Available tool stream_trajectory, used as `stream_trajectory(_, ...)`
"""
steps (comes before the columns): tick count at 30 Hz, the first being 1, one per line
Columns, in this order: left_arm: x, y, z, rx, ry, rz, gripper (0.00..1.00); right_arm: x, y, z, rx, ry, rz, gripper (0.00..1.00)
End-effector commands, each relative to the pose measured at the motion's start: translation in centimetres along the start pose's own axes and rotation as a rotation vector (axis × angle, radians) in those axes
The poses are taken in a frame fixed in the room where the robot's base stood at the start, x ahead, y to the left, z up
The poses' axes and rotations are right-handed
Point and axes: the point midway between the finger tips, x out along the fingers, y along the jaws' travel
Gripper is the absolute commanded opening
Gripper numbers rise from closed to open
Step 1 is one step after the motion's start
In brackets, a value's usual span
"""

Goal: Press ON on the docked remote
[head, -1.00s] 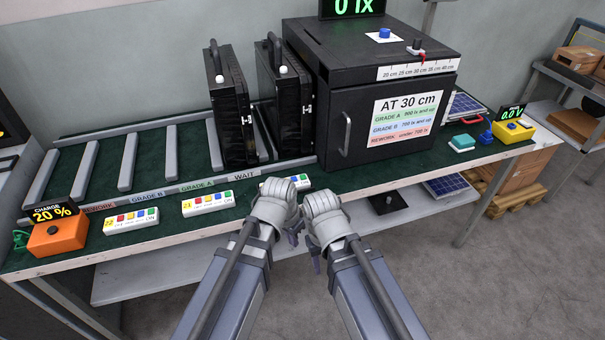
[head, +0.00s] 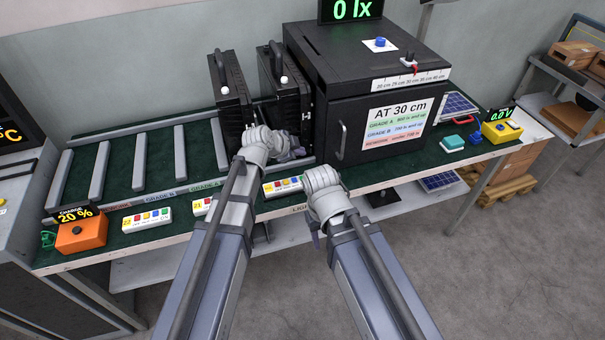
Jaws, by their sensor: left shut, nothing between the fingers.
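Three white remotes with coloured buttons lie along the bench's front: one marked 22 (head: 147,220), one marked 21 (head: 201,206) partly behind my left arm, and one farther right (head: 284,187) between my arms. I cannot tell which is docked. My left gripper (head: 291,150) is shut and empty, in front of the right black floodlight housing, above and behind the right remote. My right gripper (head: 315,234) hangs low at the bench's front edge; its fingers are small and partly hidden, so its opening is unclear.
Two black floodlight housings (head: 229,98) (head: 288,95) stand on the roller rack beside a black test box (head: 385,120). Its display (head: 352,9) reads 0 lx. An orange charger (head: 80,236) is at left; a yellow meter (head: 501,131) is at right.

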Motion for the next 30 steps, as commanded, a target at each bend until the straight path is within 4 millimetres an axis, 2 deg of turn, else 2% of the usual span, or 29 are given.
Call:
stream_trajectory(10,0.0,0.0,0.1,0.002,0.000,-0.001,0.00,0.1,0.0,0.0,0.000,0.000,0.000,0.50)
stream_trajectory(16,0.6,0.4,0.4,0.001,0.000,0.000,0.00,0.8,-0.1,-0.1,0.000,0.000,0.000,0.50)
stream_trajectory(23,2.1,1.6,1.6,0.001,0.000,0.000,0.00,3.1,-0.3,-0.2,0.000,0.000,0.000,0.50)
stream_trajectory(30,4.5,3.3,3.3,0.001,0.000,0.000,0.00,6.4,-0.6,-0.4,0.000,0.000,0.000,0.50)
